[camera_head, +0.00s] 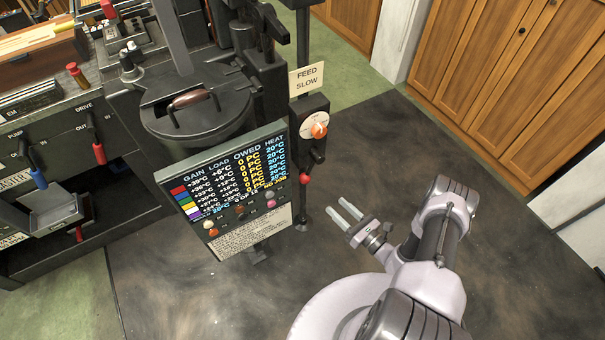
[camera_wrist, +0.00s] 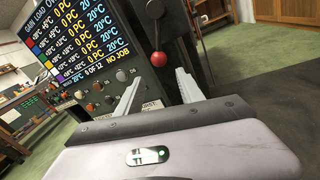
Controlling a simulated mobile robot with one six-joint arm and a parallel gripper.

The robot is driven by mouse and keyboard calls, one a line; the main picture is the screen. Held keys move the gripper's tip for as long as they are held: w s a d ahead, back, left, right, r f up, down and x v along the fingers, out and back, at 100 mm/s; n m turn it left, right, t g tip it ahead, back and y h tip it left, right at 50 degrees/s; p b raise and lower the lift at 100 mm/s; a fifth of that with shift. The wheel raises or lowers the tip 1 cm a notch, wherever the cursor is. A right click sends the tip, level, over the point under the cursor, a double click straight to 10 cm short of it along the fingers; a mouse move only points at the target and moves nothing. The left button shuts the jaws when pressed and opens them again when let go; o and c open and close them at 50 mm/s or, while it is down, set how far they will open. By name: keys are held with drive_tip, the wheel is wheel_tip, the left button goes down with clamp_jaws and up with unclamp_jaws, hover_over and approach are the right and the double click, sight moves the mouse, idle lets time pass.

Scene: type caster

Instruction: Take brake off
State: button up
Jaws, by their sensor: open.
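A red ball knob (camera_head: 304,178) sits on a dark lever at the post below the orange dial. It also shows in the wrist view (camera_wrist: 158,58), above and between my fingertips in the picture. No label marking it as the brake is readable. My gripper (camera_head: 338,208) is open and empty, right of and below the red knob in the head view, with a visible gap to it. In the wrist view both pale fingers (camera_wrist: 160,78) point toward the machine and touch nothing that I can see.
A display panel (camera_head: 228,183) with buttons stands left of the lever. Above the lever are an orange dial (camera_head: 319,130) and a "FEED SLOW" sign (camera_head: 307,78). A round dark pot lid (camera_head: 196,108) and red and blue handles lie further left. Dark floor (camera_head: 370,150) is clear at right, before wooden cabinets (camera_head: 510,80).

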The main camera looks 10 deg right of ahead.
sight(304, 177)
drive_tip(key=b+x, duration=0.5)
drive_tip(key=x, duration=1.2)
drive_tip(key=shift+s+a, duration=0.1)
drive_tip(key=shift+s, duration=0.05)
clamp_jaws()
